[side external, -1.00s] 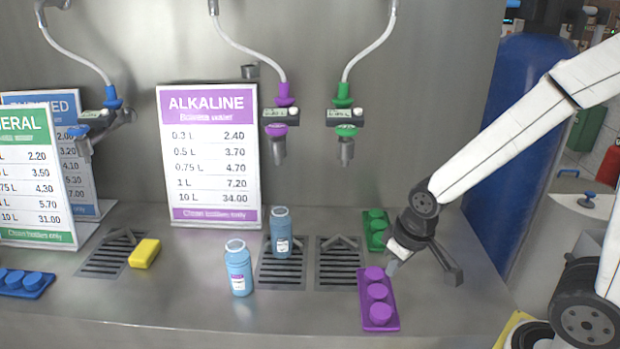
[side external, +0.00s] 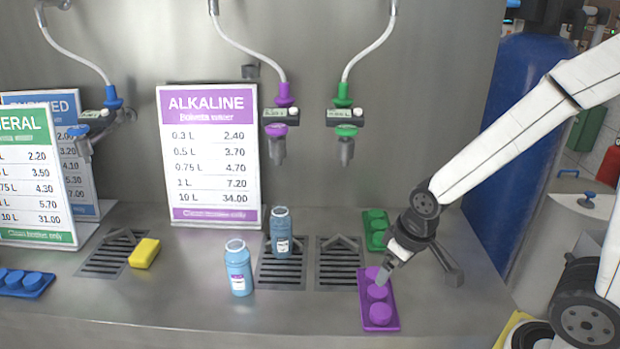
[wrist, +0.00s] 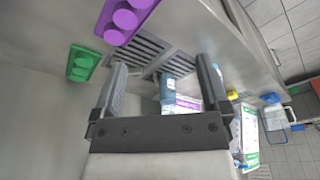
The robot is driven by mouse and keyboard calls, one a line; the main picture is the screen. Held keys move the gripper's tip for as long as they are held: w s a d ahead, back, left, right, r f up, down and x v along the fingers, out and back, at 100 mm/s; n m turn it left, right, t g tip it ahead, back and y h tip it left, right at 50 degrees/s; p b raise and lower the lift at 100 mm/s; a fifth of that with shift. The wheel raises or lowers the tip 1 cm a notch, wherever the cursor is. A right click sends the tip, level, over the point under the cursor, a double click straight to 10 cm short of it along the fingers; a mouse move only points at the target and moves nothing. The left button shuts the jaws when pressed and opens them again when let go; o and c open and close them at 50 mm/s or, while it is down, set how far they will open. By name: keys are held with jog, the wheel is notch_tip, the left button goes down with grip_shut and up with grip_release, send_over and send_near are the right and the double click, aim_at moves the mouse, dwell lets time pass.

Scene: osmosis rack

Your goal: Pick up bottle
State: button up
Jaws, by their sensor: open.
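Two blue bottles with white labels stand upright on the steel counter in the side view. The front bottle (side external: 238,268) stands on the bare counter left of a drain grate. The back bottle (side external: 281,232) stands on that grate, under the purple tap. My gripper (side external: 420,276) is open and empty, over the right part of the counter by the purple block, well right of both bottles. In the wrist view a blue bottle (wrist: 170,87) shows beyond and between the open fingers (wrist: 158,75); the other bottle is not clearly seen there.
A purple block with round caps (side external: 379,313) and a green one (side external: 376,230) lie near my gripper. A yellow sponge (side external: 144,253) lies left of the bottles. The alkaline sign (side external: 210,155) stands behind them. Purple (side external: 277,130) and green taps (side external: 346,130) hang above the grates.

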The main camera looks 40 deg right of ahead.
jog(key=w+d+n+t, duration=0.1)
jog(key=w+d+t, duration=0.15)
jog(key=w, duration=0.85)
jog(key=w+d+n+t, duration=0.15)
jog(key=w+t, duration=0.25)
jog(key=w, duration=0.6)
jog(key=n+t+y, duration=0.4)
jog(key=n+y, duration=0.3)
jog(key=y, duration=0.6)
send_over(281, 230)
jog(key=w, duration=0.4)
jog(key=shift+m, duration=0.25)
jog(key=shift+s+d+f, duration=0.1)
jog(key=shift+d+f, duration=0.05)
jog(key=shift+f, duration=1.25)
jog(key=shift+s+d+f, duration=0.1)
jog(key=shift+d+f, duration=0.05)
jog(key=shift+f, duration=1.25)
grip_shut()
jog(key=shift+w+r, duration=0.1)
